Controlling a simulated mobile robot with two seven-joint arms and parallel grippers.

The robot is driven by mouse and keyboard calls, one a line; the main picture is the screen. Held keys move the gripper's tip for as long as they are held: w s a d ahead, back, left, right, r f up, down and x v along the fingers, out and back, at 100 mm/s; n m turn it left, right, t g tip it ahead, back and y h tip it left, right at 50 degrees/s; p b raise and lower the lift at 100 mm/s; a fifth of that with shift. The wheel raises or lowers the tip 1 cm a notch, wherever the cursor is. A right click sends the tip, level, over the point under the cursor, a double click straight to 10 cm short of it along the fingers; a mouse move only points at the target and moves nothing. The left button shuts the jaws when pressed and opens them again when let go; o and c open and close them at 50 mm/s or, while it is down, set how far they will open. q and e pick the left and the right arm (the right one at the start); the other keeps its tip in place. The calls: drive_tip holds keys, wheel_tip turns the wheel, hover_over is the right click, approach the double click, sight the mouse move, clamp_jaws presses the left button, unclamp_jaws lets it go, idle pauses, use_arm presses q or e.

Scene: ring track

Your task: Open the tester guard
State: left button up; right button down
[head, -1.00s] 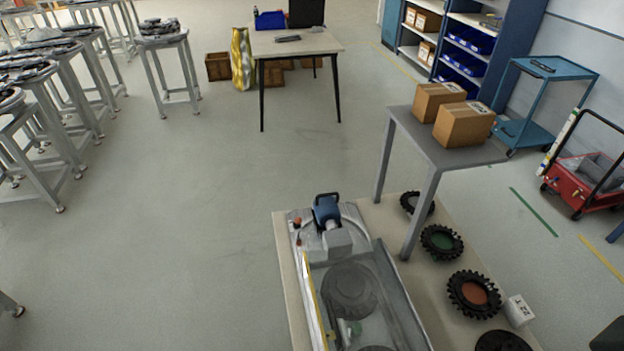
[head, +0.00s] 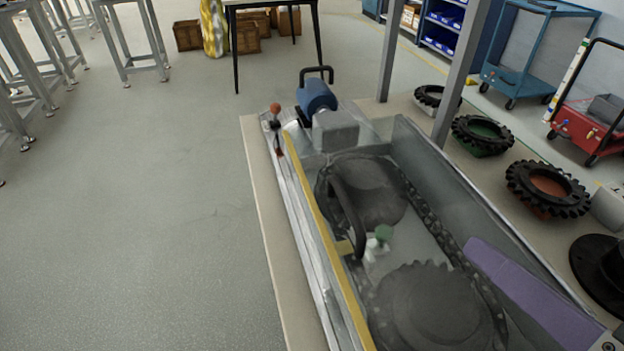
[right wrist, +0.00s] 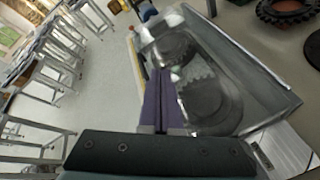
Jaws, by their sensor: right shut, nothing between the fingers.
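The tester (head: 292,215) is a long grey machine on a beige table. Its clear guard (head: 325,245) has a yellow strip along the left edge and a black curved handle (head: 345,210). The guard seems to lie down over two dark wheels with a chain. My right gripper (head: 474,248) has purple fingers, shut and empty, over the right side of the tester, to the right of the handle and apart from it. In the right wrist view the shut fingers (right wrist: 160,75) point at the tester (right wrist: 255,75). My left gripper is out of view.
A blue motor (head: 316,97) with a black handle and a lever with an orange knob (head: 275,108) stand at the tester's far end. Several toothed rings, one green-centred (head: 482,135), lie along the right.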

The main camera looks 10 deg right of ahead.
sight(362, 268)
drive_tip(key=a+f+n+b, duration=0.1)
drive_tip(key=f+n, duration=0.1)
drive_tip(key=a+f+n+y+b, duration=0.1)
drive_tip(key=f+b, duration=0.1)
drive_tip(key=a+f+n+t+y+b, duration=0.1)
drive_tip(key=f+n+b, duration=0.1)
drive_tip(key=shift+s+a+f+n, duration=0.1)
drive_tip(key=shift+a+f+n, duration=0.2)
drive_tip(key=shift+a+f, duration=0.1)
drive_tip(key=shift+a+f+n, duration=0.1)
drive_tip(key=shift+a+n, duration=0.05)
drive_tip(key=shift+n, duration=0.15)
drive_tip(key=shift+w+a, duration=0.1)
drive_tip(key=shift+w, duration=0.3)
drive_tip(key=p+x, duration=0.1)
drive_tip(key=x, duration=0.8)
drive_tip(key=shift+a, duration=0.1)
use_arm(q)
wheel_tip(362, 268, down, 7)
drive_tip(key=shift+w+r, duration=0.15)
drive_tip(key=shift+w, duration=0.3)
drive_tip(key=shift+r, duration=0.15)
